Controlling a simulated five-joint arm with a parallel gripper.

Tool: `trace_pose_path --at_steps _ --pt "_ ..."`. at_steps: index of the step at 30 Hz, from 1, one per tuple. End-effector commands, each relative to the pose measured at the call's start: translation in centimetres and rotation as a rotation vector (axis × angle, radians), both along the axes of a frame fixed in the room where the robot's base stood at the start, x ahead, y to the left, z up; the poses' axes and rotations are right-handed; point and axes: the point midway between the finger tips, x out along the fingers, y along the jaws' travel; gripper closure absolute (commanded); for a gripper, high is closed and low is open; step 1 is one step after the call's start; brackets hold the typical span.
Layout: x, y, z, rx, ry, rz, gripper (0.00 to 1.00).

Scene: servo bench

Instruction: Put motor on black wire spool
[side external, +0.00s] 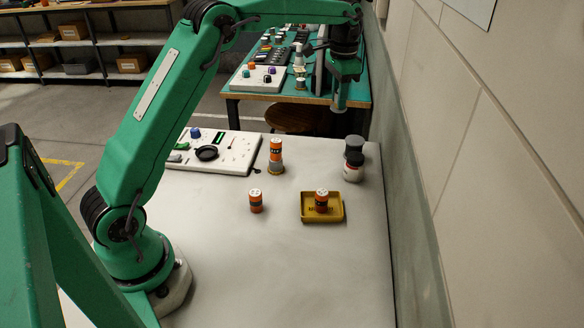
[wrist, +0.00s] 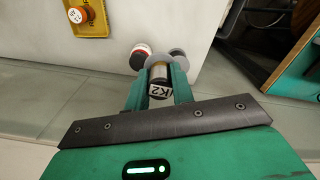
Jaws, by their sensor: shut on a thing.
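My gripper (side external: 340,98) is shut on a silver cylinder, the motor (wrist: 159,74), with a dark end labelled "K2" in the wrist view. The black spool (side external: 354,143) stands at the bench's right, below my gripper in the picture. A grey disc (wrist: 178,55) shows beside the motor's far end in the wrist view. Another pale disc lies at that end; I cannot tell if it is part of the motor or whether anything touches.
A white-and-red round thing (side external: 351,173) stands in front of the black spool. A yellow tray (side external: 308,218) holds an orange can (side external: 321,203). The wall (side external: 440,190) is close right. The front bench is clear.

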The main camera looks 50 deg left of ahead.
Motion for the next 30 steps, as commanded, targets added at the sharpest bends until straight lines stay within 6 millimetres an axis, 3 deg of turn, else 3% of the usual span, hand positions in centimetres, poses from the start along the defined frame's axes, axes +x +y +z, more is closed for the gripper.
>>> trace_pose_path --at_steps 15,30 --pt "5.4 0.1 -0.8 0.001 -0.001 0.032 1.00" --pt "8.0 0.0 -2.2 0.001 -0.002 0.059 1.00"
